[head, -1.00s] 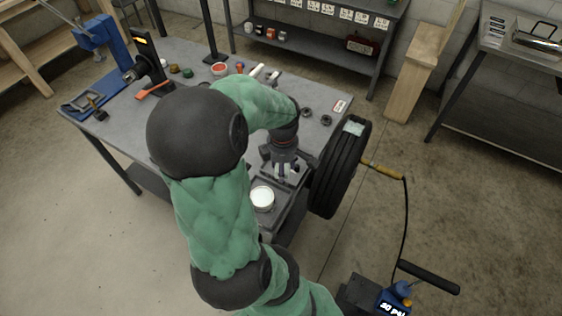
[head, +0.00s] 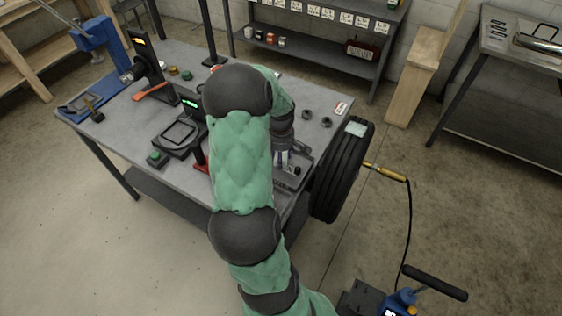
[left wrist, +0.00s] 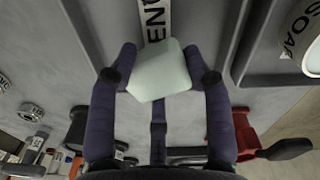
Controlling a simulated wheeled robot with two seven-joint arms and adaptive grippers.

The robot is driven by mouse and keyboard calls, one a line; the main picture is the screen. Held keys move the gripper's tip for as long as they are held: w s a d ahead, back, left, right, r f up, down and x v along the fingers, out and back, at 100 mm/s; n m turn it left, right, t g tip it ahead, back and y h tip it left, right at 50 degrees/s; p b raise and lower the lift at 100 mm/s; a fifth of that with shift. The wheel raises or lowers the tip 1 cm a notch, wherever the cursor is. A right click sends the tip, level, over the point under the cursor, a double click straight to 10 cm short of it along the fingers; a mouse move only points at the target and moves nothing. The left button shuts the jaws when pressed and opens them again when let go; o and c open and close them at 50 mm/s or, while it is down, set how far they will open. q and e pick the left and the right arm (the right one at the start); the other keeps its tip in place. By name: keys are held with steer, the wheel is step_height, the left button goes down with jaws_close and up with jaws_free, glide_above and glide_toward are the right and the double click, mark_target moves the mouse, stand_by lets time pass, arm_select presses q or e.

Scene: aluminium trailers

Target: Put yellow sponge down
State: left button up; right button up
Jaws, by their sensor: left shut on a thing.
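My left gripper (left wrist: 160,75) is shut on a pale, whitish-green block (left wrist: 160,72), held between its purple fingers over the grey worktop. The block looks pale rather than yellow. In the head view my left gripper (head: 282,160) is low over the right end of the grey workbench (head: 215,60), partly behind my arm, and the block cannot be made out there. I cannot tell whether the block touches the surface below. My right gripper is not in view.
In the left wrist view a white label strip (left wrist: 154,18) lies just beyond the block, a grey tray (left wrist: 285,70) is at the right, and a container marked SOAP (left wrist: 299,30) is at top right. A tyre (head: 342,170) stands beside the bench, with a pale patch (head: 357,129) on top.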

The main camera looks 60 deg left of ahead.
arm_select(q)
steer(key=shift+f, duration=1.15)
steer(key=shift+f, duration=0.15)
steer(key=o, duration=0.8)
steer(key=shift+o, duration=0.2)
steer(key=shift+r, duration=0.55)
step_height(320, 180, up, 11)
steer(key=p, duration=0.2)
steer(key=shift+d+r+p, duration=0.1)
steer(key=shift+r+p, duration=0.05)
steer(key=shift+p, duration=0.15)
